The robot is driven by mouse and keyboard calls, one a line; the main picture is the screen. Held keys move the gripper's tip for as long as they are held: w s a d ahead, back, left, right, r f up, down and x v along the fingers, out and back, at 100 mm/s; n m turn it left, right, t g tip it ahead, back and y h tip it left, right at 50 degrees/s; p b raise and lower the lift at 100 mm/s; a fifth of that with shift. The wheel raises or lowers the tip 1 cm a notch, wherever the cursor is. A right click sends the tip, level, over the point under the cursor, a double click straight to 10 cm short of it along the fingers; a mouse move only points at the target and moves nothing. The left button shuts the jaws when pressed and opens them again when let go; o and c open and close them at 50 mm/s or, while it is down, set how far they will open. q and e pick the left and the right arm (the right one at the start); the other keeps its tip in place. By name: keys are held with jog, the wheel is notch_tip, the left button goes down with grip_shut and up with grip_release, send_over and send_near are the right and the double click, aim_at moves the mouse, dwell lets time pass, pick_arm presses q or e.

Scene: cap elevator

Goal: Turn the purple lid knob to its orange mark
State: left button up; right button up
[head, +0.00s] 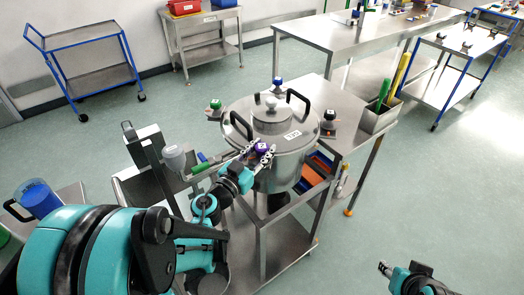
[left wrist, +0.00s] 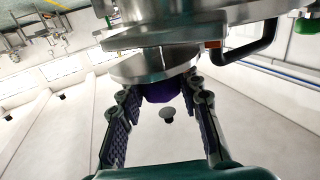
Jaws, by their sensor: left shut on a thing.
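The large metal pot (head: 285,165) stands on a steel cart, its lid closed on top. The purple knob (head: 262,146) is at the lid's near edge; it also shows in the left wrist view (left wrist: 163,93), under the metal rim. My left gripper (head: 258,151) is shut on the purple knob, with a finger on each side of it. The fingers hide part of the knob. I cannot make out the orange mark clearly in the head view. My right gripper (head: 384,268) is at the bottom right, away from the pot, and its opening is unclear.
Other lid knobs are green (head: 215,104), blue (head: 277,82) and dark (head: 330,115). Black handles (head: 298,100) rise from the lid. A metal bin (head: 378,118) with green and yellow items stands right of the pot. The floor at right is clear.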

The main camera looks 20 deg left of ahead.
pick_arm(q)
jog(key=m+g+h, duration=0.1)
jog(key=m+h, duration=0.2)
jog(key=h, duration=0.1)
jog(key=m+g+h+b, duration=0.1)
jog(key=m+g+h, duration=0.1)
jog(key=h, duration=0.2)
jog(key=shift+w+a+m, duration=0.1)
jog(key=shift+a+m, duration=0.05)
jog(key=shift+m, duration=0.25)
jog(key=shift+g+h, duration=0.4)
jog(key=o, duration=1.2)
jog(key=v, duration=1.1)
jog(key=shift+s+a, duration=0.2)
jog(key=shift+s, duration=0.2)
